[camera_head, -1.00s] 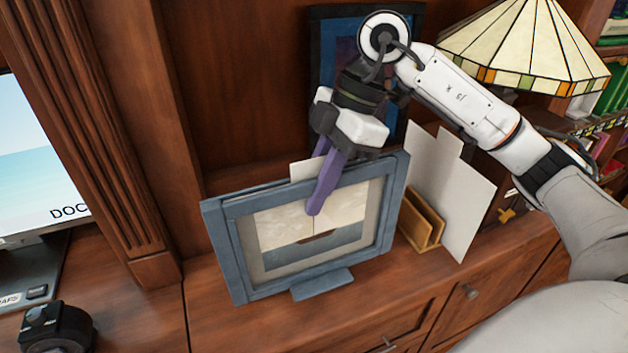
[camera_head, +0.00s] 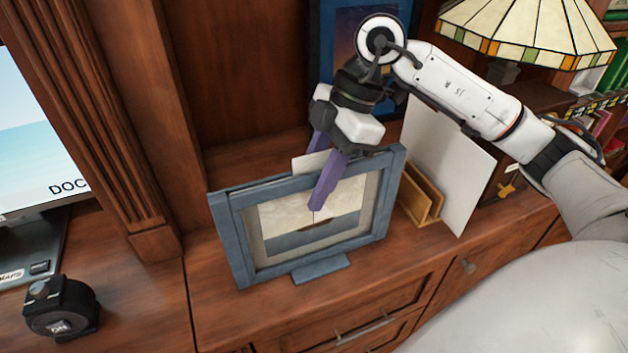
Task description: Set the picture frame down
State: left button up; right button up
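The picture frame (camera_head: 388,214) is blue-grey with a pale landscape in it. It stands upright on the wooden cabinet top (camera_head: 215,315), its small foot (camera_head: 322,269) on the wood. My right gripper (camera_head: 318,178) reaches down over its top edge from behind. One purple finger lies in front of the picture and the other is behind the top edge, its tip hidden. The fingers look spread, with the frame between them; contact is hard to tell. My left gripper is not in view.
A wooden holder (camera_head: 421,208) and a white sheet (camera_head: 452,172) stand close to the frame's right. A dark blue picture (camera_head: 326,50) and a stained-glass lamp (camera_head: 530,28) are behind. A monitor (camera_head: 38,150) and black device (camera_head: 62,308) are left. Bare wood lies in front.

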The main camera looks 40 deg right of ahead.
jog(key=shift+r, duration=0.1)
jog(key=p+v, duration=0.1)
jog(key=v, duration=1.1)
jog(key=shift+d, duration=0.1)
